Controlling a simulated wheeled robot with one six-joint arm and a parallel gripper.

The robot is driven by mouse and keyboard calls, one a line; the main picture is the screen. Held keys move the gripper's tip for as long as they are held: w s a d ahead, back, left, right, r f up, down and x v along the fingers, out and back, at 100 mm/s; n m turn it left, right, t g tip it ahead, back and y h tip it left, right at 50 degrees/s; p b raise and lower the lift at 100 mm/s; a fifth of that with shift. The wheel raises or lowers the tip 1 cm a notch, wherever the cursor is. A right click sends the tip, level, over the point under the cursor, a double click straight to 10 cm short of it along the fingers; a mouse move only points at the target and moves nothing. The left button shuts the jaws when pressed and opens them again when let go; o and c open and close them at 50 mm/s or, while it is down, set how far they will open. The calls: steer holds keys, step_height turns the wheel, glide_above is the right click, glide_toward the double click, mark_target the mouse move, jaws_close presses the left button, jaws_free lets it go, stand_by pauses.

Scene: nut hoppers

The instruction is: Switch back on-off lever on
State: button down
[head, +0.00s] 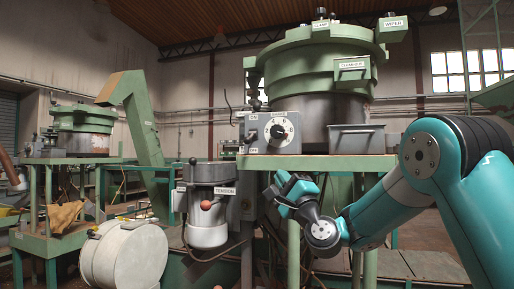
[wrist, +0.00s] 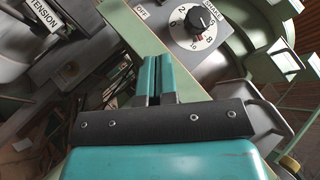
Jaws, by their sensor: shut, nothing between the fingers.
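A grey control box (head: 270,132) sits at the front edge of the green hopper stand, with small ON and OFF labels at the upper and lower left of its face and a dial at the right. The on-off lever is too small to make out clearly between the labels, so its position cannot be told. In the wrist view the OFF label (wrist: 142,12) and the white dial (wrist: 199,25) lie just beyond my fingers. My gripper (wrist: 152,62) is shut and empty. In the head view my gripper (head: 281,183) is below the box, apart from it.
A grey motor unit labelled TENSION (head: 208,205) with a red knob hangs left of my gripper. The green hopper (head: 318,70) rises behind the box. A grey tray (head: 356,138) stands right of it. A large pale drum (head: 124,253) is at lower left.

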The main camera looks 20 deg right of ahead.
mark_target(250, 138)
steer(key=p+x, duration=0.9)
steer(key=shift+r, duration=0.5)
steer(key=shift+w+a+r+p, duration=0.2)
steer(key=shift+a+p, duration=0.3)
steer(key=shift+p, duration=0.2)
steer(key=shift+w+a+r+p, duration=0.25)
steer(key=shift+a+p, duration=0.25)
steer(key=shift+p, duration=0.2)
steer(key=shift+w+a+r+p, duration=0.2)
steer(key=shift+a+p, duration=0.3)
steer(key=shift+p, duration=0.2)
steer(key=shift+r+p, duration=0.15)
steer(key=shift+p, duration=0.25)
steer(key=shift+a+r+m+h+p, duration=0.1)
steer(key=shift+m+h+p, duration=0.2)
steer(key=shift+p, duration=0.85)
steer(key=p, duration=0.3)
steer(key=shift+s+r+m+g+h, duration=0.1)
steer(key=shift+r+m+g+h, duration=0.05)
steer(key=shift+m+g+h, duration=0.2)
steer(key=shift+p, duration=0.35)
